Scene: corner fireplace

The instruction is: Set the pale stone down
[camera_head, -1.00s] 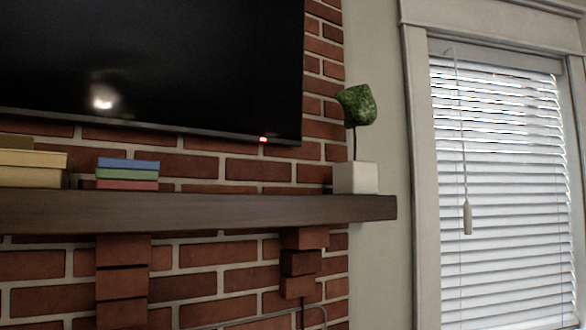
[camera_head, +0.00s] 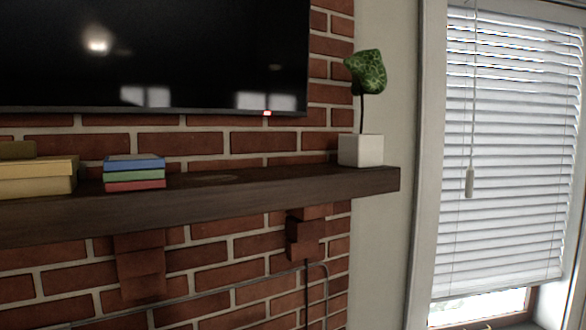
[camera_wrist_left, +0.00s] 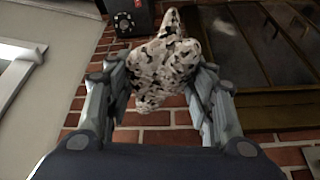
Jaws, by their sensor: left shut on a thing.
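In the left wrist view, a pale stone (camera_wrist_left: 163,65) with dark speckles sits between the fingers of my left gripper (camera_wrist_left: 160,88). The fingers press on it from both sides, and its irregular top sticks out past the fingertips. Neither gripper shows in the head view, and the stone does not show there either. My right gripper is in neither view.
The head view shows a dark wooden mantel (camera_head: 250,190) on a brick wall. Books (camera_head: 135,172), a yellow stack (camera_head: 38,178) and a potted plant (camera_head: 361,150) stand on it. The mantel is clear between books and plant. A dark screen (camera_head: 160,55) hangs above; a blinded window (camera_head: 505,150) is right.

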